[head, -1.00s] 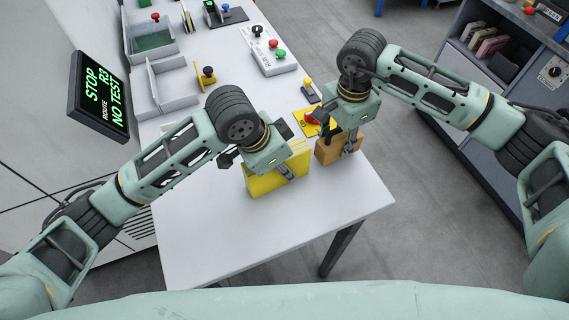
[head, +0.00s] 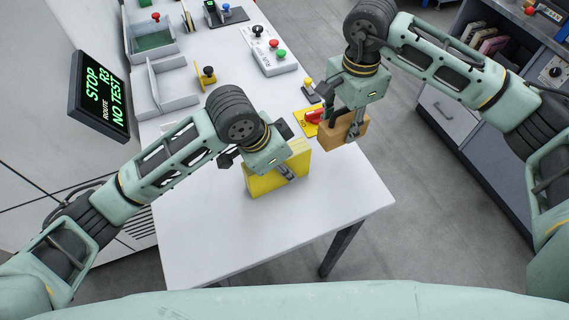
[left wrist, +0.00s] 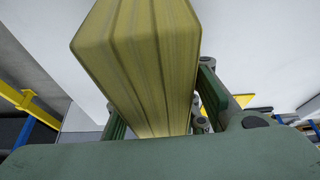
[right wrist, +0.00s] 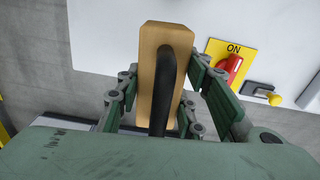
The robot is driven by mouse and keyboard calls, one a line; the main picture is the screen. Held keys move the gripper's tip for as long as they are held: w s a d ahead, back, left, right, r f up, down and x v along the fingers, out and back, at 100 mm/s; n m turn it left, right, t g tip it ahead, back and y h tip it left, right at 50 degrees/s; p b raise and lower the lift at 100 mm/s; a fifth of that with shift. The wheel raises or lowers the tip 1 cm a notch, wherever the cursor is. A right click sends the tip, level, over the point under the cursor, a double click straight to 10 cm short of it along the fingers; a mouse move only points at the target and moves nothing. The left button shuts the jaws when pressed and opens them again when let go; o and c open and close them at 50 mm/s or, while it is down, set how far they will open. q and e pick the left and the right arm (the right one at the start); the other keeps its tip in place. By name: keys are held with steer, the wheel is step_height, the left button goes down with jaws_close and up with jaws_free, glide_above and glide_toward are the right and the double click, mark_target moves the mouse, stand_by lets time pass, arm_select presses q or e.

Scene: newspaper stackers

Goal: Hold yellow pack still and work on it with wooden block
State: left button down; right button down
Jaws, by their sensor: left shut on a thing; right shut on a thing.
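The yellow pack (head: 275,180) stands upright on the white table. My left gripper (head: 288,172) is shut on it, and the pack fills the middle of the left wrist view (left wrist: 140,60). The wooden block (head: 340,132) is a tan block with a dark handle. My right gripper (head: 350,122) is shut on it and holds it to the right of the pack, with a gap between the two. The block also shows between the fingers in the right wrist view (right wrist: 165,45). Its underside is hidden, so its exact height is hard to tell.
A red switch on a yellow plate (head: 313,118) lies close to the block, with a yellow-topped lever (head: 309,85) behind it. A button box (head: 270,57) and grey trays (head: 165,95) stand farther back. The table's front part (head: 230,235) is clear.

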arm_select(q)
steer(key=c, duration=1.2)
jaws_free()
steer(key=v, duration=1.2)
steer(key=shift+a, duration=0.1)
